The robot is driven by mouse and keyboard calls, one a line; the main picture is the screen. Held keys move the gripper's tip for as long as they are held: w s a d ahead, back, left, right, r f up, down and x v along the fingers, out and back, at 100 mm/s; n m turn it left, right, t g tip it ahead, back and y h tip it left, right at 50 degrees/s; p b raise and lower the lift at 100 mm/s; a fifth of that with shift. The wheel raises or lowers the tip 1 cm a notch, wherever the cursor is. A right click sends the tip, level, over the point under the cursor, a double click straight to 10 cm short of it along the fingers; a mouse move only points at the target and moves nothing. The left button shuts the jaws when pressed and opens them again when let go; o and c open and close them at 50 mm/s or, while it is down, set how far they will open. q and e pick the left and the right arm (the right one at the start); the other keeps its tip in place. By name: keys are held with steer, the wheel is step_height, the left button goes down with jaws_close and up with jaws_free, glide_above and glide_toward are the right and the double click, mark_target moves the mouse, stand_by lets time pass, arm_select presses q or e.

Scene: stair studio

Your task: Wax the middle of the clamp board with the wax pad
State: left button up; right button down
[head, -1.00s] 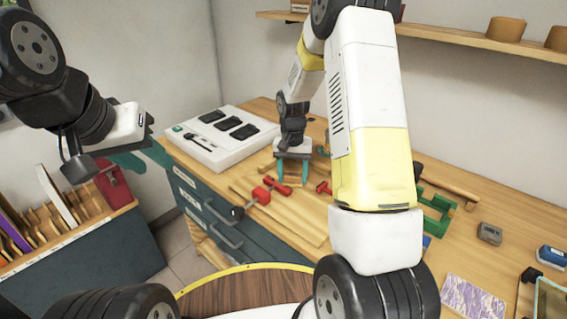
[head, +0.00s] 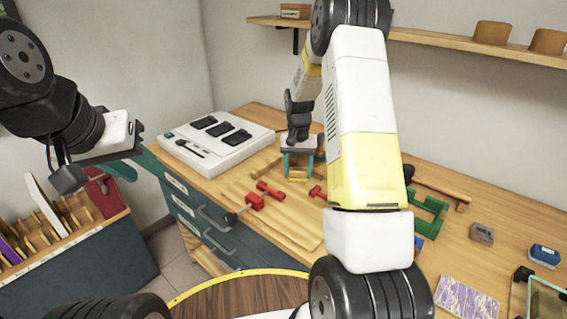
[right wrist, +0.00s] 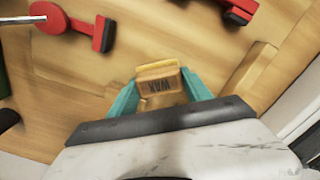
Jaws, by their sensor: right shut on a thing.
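The clamp board (head: 285,232) is a pale wooden board lying on the workbench, with a red clamp (head: 254,202) at its front left and smaller red clamps behind. My right gripper (head: 301,172) is shut on the wax pad (right wrist: 158,84), a brown block marked WAX with a yellowish face, held between teal fingers in the right wrist view. The pad is over the wood near the board's back; I cannot tell whether it touches. My left gripper (head: 137,166) is empty, fingers apart, left of the bench. My right forearm hides part of the board's right side.
A white box with black pads (head: 215,140) stands at the bench's back left. Green clamp parts (head: 430,216), a grey block (head: 482,233), a purple patterned sheet (head: 468,297) and a blue item (head: 544,254) lie to the right. A slotted rack (head: 70,228) stands at the left.

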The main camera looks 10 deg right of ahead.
mark_target(290, 164)
steer(key=shift+w+d, duration=0.25)
steer(key=shift+d, duration=0.1)
steer(key=shift+w+r, duration=0.1)
steer(key=shift+w, duration=0.05)
steer(key=shift+w+a+r, duration=0.15)
steer(key=shift+w+a, duration=0.4)
steer(key=shift+w, duration=0.05)
steer(key=shift+s+a, duration=0.25)
steer(key=shift+a, duration=0.55)
steer(key=shift+s+a, duration=2)
steer(key=shift+a, duration=0.25)
steer(key=shift+w+a+f, duration=0.25)
steer(key=shift+w+a, duration=0.35)
steer(key=shift+w, duration=0.2)
steer(key=shift+w+d, duration=0.75)
steer(key=shift+d, duration=0.25)
steer(key=shift+w+d, duration=0.8)
steer(key=shift+d, duration=0.2)
steer(key=shift+w+d, duration=0.75)
steer(key=shift+d, duration=0.25)
